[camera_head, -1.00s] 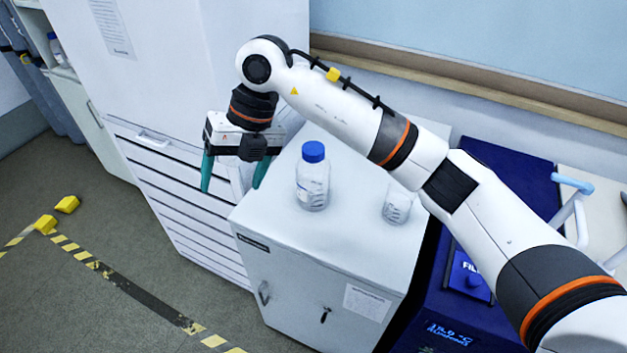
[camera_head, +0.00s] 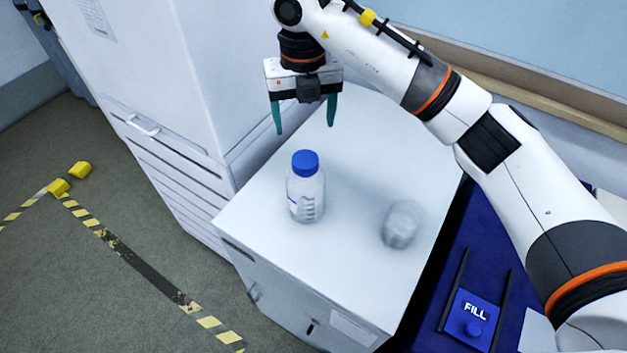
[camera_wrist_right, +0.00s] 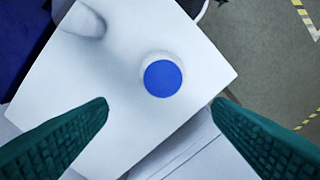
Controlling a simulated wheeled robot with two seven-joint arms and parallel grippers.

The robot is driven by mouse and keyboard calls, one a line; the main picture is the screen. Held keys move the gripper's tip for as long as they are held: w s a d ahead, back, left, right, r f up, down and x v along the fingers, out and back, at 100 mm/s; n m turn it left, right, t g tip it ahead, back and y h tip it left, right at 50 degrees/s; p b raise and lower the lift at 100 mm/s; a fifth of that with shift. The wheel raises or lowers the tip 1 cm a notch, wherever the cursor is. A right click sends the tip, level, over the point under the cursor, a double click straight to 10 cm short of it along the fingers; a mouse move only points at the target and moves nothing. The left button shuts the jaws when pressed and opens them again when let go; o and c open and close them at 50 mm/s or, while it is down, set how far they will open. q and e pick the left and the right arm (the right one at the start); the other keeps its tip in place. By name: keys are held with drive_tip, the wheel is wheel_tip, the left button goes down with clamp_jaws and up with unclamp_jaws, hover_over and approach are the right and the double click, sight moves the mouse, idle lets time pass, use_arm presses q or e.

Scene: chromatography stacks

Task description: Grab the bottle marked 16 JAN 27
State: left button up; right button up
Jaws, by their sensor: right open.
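A clear bottle with a blue cap (camera_head: 306,190) stands upright on a white cabinet top (camera_head: 350,150). Its date marking is not readable. My right gripper (camera_head: 305,118) is open and empty, its two green fingers pointing down, above and just behind the bottle in the head view. In the right wrist view the blue cap (camera_wrist_right: 162,78) lies ahead of and between the open fingers (camera_wrist_right: 163,108), with nothing held. My left gripper is in none of the views.
A small clear beaker (camera_head: 401,226) stands on the same cabinet top, right of the bottle. A tall white cabinet (camera_head: 150,80) rises at the left. A blue device marked FILL (camera_head: 475,312) stands at the right. The cabinet top around the bottle is otherwise clear.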

sight(305, 159)
drive_tip(key=f, duration=0.1)
drive_tip(key=f+p, duration=0.1)
drive_tip(key=s+f, duration=0.1)
drive_tip(key=f, duration=0.1)
drive_tip(key=shift+a+p, duration=0.25)
drive_tip(key=shift+p, duration=0.05)
drive_tip(key=shift+f, duration=0.35)
drive_tip(key=shift+w+d+f, duration=0.1)
drive_tip(key=shift+w+f, duration=0.05)
drive_tip(key=shift+f, duration=0.1)
drive_tip(key=f+p, duration=0.2)
drive_tip(key=f, duration=0.1)
drive_tip(key=f+p, duration=0.1)
drive_tip(key=shift+s+d+f, duration=0.1)
drive_tip(key=shift+s+f, duration=0.05)
drive_tip(key=shift+s, duration=0.25)
use_arm(q)
drive_tip(key=r, duration=0.3)
drive_tip(key=s+r, duration=0.1)
drive_tip(key=shift+a+r, duration=0.25)
drive_tip(key=shift+r, duration=0.05)
use_arm(e)
drive_tip(key=shift+w+f, duration=0.1)
drive_tip(key=shift+f, duration=0.35)
drive_tip(key=shift+c, duration=0.4)
use_arm(q)
drive_tip(key=shift+s, duration=0.25)
use_arm(e)
clamp_jaws()
